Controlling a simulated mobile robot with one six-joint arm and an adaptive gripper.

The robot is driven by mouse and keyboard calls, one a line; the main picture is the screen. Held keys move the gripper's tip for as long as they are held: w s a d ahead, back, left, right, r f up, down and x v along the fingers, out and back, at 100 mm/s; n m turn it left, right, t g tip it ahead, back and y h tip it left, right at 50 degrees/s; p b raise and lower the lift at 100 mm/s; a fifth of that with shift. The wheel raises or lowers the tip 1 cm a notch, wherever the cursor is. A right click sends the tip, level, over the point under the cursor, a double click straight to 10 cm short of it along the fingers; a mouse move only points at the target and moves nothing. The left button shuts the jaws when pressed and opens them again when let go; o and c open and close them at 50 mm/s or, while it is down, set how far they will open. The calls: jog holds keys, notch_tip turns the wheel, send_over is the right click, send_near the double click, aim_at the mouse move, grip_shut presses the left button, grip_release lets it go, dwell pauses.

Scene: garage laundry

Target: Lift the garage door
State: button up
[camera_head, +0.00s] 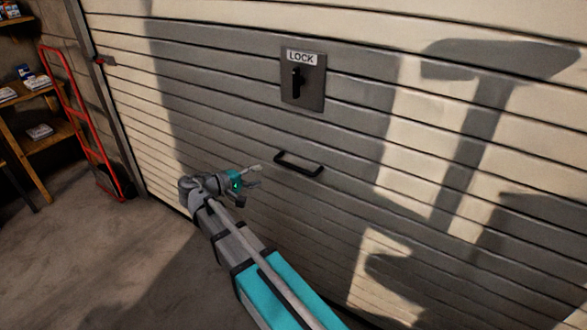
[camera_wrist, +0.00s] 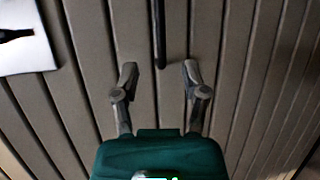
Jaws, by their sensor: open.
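The closed garage door (camera_head: 215,70) is a wall of pale horizontal slats. A black bar handle (camera_head: 298,168) is fixed on it, below the lock plate (camera_head: 303,95) with its dark lever. My gripper (camera_head: 257,176) is open and empty, just left of the handle in the head view. In the wrist view, my gripper (camera_wrist: 159,76) has its two fingers spread. The black handle (camera_wrist: 159,35) runs in from the top edge, its near end lined up between the fingertips. Contact cannot be told. The lock plate (camera_wrist: 22,40) shows partly at upper left.
A red hand truck (camera_head: 82,125) leans at the left, near wooden shelves (camera_head: 35,140) with small items. The door's side rail (camera_head: 110,100) stands beside them. The concrete floor (camera_head: 120,255) at lower left is clear.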

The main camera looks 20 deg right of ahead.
aim_at(291, 168)
jog(key=shift+b+x, duration=1.2)
jog(key=shift+x, duration=5.45)
grip_shut()
